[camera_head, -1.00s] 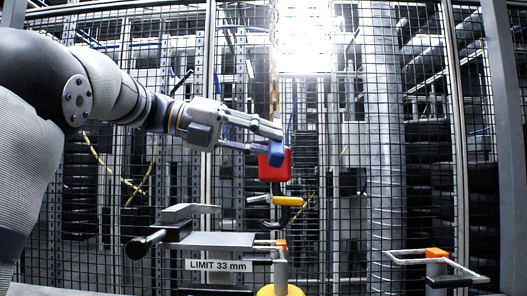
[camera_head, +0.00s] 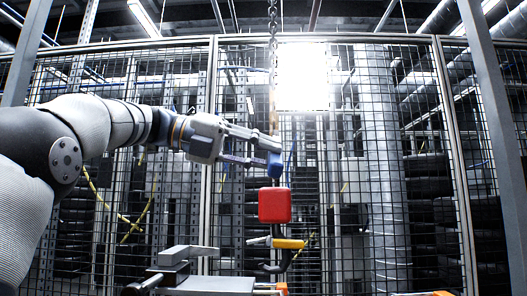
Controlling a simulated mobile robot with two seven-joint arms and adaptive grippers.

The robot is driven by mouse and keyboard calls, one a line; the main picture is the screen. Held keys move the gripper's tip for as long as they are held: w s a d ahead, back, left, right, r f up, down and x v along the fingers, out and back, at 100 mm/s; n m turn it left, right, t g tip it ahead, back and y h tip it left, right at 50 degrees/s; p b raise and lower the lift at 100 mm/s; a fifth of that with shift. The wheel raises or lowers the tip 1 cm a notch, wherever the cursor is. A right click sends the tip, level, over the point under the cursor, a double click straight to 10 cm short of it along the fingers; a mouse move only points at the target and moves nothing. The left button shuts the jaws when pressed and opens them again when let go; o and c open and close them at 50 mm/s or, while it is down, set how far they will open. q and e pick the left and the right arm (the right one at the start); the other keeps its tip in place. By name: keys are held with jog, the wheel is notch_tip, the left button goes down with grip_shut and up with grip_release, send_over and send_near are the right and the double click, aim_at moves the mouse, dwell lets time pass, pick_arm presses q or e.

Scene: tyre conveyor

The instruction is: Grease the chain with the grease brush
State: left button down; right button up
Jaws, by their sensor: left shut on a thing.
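The chain (camera_head: 272,42) hangs straight down from above, grey higher up and rusty-yellow lower down. It runs to a red block (camera_head: 274,205) with a dark hook (camera_head: 277,263) and yellow latch (camera_head: 288,244) below. My left gripper (camera_head: 272,153) reaches in from the left, its fingers shut on a small blue piece, apparently the grease brush (camera_head: 275,164). The blue piece is at the chain line just above the red block. It hides the chain's lower end, and I cannot tell whether it touches the chain. Bristles are not distinguishable. My right gripper is out of view.
A wire mesh fence (camera_head: 337,160) stands behind, with dark tyre stacks (camera_head: 430,200) beyond it. A grey clamp-like fixture (camera_head: 188,253) stands low, below my left arm. An orange-topped part (camera_head: 440,293) shows at the bottom right. Space right of the chain looks clear.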

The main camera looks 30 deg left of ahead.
pick_arm(q)
notch_tip(320, 180, down, 18)
dwell(1.5)
jog(key=shift+s, duration=0.1)
jog(key=shift+s+d+r, duration=0.1)
jog(key=shift+s+d, duration=0.4)
jog(key=shift+s, duration=0.3)
jog(key=shift+s+d+r, duration=0.1)
jog(key=shift+s+d, duration=0.45)
jog(key=shift+s, duration=0.3)
jog(key=shift+s+d+r, duration=0.1)
jog(key=shift+s+d, duration=0.4)
jog(key=shift+s, duration=0.3)
jog(key=shift+f, duration=0.1)
jog(key=s+d, duration=0.1)
jog(key=s, duration=0.1)
jog(key=shift+s+d, duration=0.3)
jog(key=shift+d, duration=0.05)
